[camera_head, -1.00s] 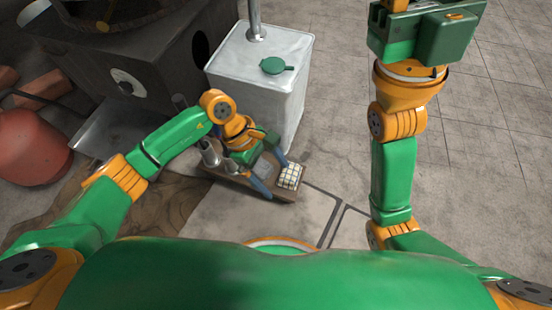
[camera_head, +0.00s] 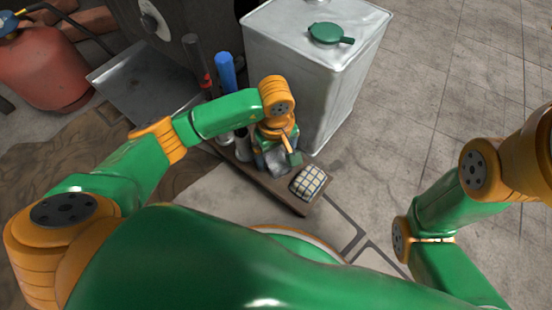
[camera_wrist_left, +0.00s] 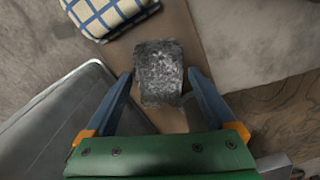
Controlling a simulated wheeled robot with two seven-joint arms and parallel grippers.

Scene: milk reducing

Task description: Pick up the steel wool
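The steel wool (camera_wrist_left: 158,72) is a grey, fuzzy block on a narrow brown board (camera_head: 291,197). In the left wrist view it lies between the two blue fingers of my left gripper (camera_wrist_left: 159,76), near their tips. The fingers are open, with a gap visible on both sides of the wool. In the head view my left gripper (camera_head: 276,161) points down over the board and partly hides the wool. My right arm shows at the right, but its gripper is outside the frame.
A checked cloth or sponge (camera_head: 308,182) lies on the board's near end. Metal cups and a blue-topped bottle (camera_head: 226,72) stand at its other end. A large metal can (camera_head: 312,62) with a green lid stands right behind the gripper. A red gas cylinder (camera_head: 44,66) is far left.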

